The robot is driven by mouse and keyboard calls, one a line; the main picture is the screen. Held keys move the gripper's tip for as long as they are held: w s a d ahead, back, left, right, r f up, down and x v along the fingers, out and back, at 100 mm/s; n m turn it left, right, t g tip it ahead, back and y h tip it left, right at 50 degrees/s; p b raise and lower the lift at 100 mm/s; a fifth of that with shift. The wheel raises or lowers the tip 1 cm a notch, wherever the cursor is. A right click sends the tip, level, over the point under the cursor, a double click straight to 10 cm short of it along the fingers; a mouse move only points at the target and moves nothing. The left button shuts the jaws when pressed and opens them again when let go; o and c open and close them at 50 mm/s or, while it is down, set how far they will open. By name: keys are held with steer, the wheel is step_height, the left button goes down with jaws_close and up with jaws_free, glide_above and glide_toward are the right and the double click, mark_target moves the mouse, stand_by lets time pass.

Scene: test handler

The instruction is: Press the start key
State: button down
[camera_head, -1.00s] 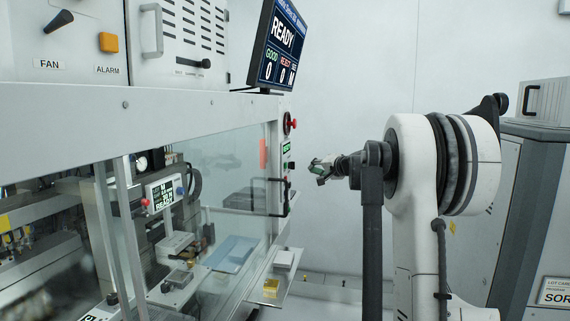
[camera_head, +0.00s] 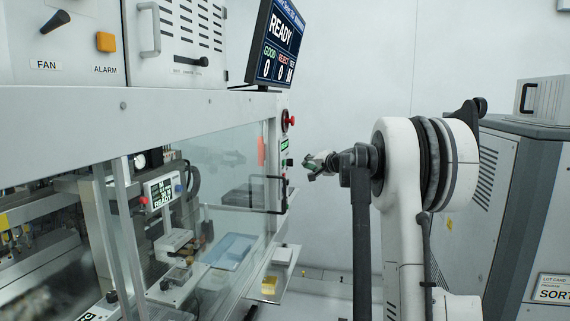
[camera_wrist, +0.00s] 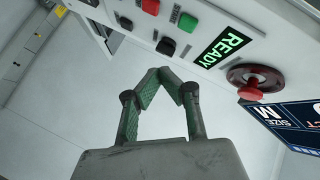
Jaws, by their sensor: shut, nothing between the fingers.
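My gripper (camera_wrist: 161,74) is shut and empty, its two green-padded fingers meeting at the tips. In the wrist view the tips are just below the control panel's buttons in the picture. A green button (camera_wrist: 187,22) sits on the panel beside a red button (camera_wrist: 150,6), with black buttons (camera_wrist: 166,45) nearby.
A red mushroom knob (camera_wrist: 251,92) stands out from the panel next to the green READY display (camera_wrist: 222,47). A monitor (camera_head: 277,45) overhangs above. A door handle (camera_head: 276,194) and a small shelf (camera_head: 285,257) are below the panel. Open floor lies between machine and grey cabinet (camera_head: 500,210).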

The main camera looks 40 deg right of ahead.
mark_target(284, 162)
steer(key=shift+w+a, duration=0.8)
steer(key=shift+w, duration=0.2)
steer(key=shift+w+a, duration=0.8)
steer(key=shift+w, duration=0.2)
steer(key=shift+a, duration=0.1)
steer(key=shift+w+a, duration=0.2)
steer(key=shift+w, duration=0.1)
